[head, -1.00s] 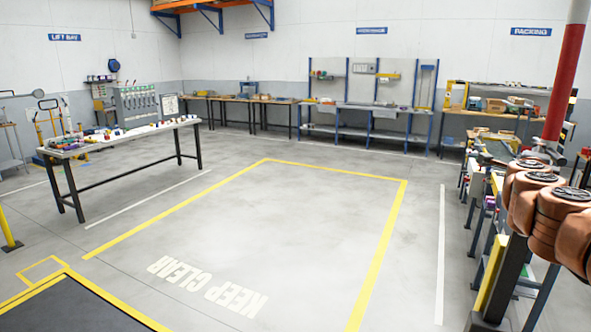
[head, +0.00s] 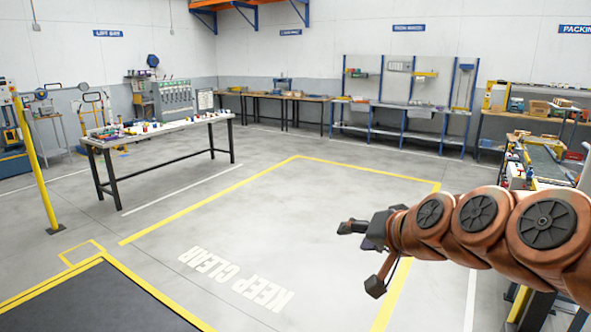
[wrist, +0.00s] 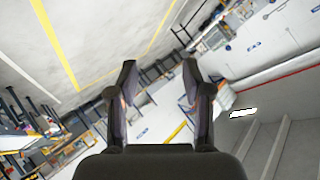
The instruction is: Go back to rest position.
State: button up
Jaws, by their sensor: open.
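My gripper (head: 362,258) is at the end of my orange-brown arm, stretched in from the right edge of the head view. It is over the open floor near the right yellow line, with nothing under it but floor. In the wrist view my gripper (wrist: 158,72) shows its two dark fingers spread apart with nothing between them. The wrist picture is tilted, with the floor at upper left and the wall at right.
A long table (head: 160,137) with small items stands at left. Workbenches (head: 405,108) line the back wall. A conveyor-like bench (head: 545,165) is at right behind my arm. A yellow post (head: 36,160) stands at far left. The marked floor (head: 300,215) is clear.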

jog(key=s+f+n+g+h, duration=0.25)
jog(key=s+f+g, duration=0.45)
jog(key=s+f, duration=0.85)
jog(key=s+d+f+g+h, duration=0.1)
jog(key=s+d+g, duration=0.1)
jog(key=s, duration=0.6)
jog(key=s+d+f+g+h, duration=0.1)
jog(key=s+d+f+g, duration=0.1)
jog(key=s, duration=0.6)
jog(key=shift+s+d+n+g, duration=0.2)
jog(key=shift+d+n+g, duration=0.3)
jog(key=shift+d, duration=0.65)
